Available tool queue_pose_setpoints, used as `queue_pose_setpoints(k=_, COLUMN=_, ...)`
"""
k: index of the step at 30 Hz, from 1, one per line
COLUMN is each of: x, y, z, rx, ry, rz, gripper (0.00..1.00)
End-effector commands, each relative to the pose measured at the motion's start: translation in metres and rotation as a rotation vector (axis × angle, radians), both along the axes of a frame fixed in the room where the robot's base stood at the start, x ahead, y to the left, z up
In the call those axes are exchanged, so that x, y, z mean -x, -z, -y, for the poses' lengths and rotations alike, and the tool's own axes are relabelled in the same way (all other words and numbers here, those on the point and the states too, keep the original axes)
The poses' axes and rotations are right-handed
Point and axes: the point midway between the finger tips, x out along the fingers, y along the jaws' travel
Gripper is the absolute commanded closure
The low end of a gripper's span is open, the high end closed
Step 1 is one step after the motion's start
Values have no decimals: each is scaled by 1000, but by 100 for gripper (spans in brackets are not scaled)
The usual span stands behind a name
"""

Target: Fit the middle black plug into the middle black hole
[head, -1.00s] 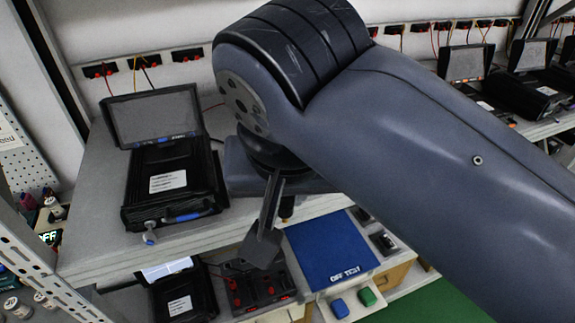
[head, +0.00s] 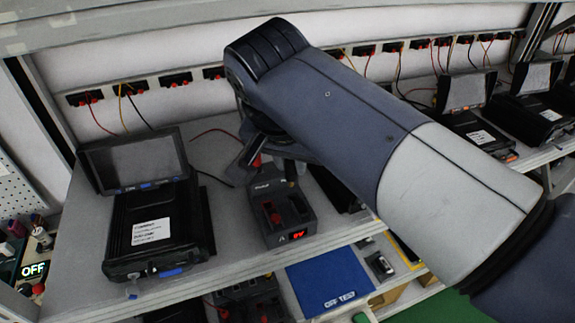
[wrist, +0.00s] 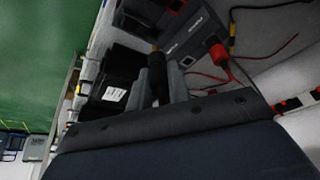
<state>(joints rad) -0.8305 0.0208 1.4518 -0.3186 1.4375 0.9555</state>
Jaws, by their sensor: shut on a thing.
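My gripper (wrist: 160,88) is shut on a black plug (wrist: 157,75) with a brass-coloured tip, seen between the fingers in the wrist view. The tip points at the dark grey test box (wrist: 190,38) and looks close to it; I cannot tell whether they touch. In the head view my gripper (head: 267,158) is over the back part of the test box (head: 283,222), which stands on the upper shelf with a lit red display. A red plug (wrist: 217,52) stands at the box beside my gripper. I cannot make out the middle black hole.
A black laptop-like unit (head: 152,235) with a raised screen stands left of the box. Thin red and black wires (wrist: 275,52) lie on the shelf nearby. A blue mat (head: 330,280) is below the shelf edge. Wall sockets (head: 173,80) run along the back.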

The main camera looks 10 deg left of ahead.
Motion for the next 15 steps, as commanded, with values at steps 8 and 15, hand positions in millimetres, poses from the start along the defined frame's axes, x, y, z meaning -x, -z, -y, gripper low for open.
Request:
queue_pose_setpoints(k=8, x=-11, y=8, z=1, rx=-1, ry=39, rz=0, gripper=97)
queue_pose_setpoints(k=15, x=-11, y=26, z=1, rx=0, ry=37, rz=0, gripper=97)
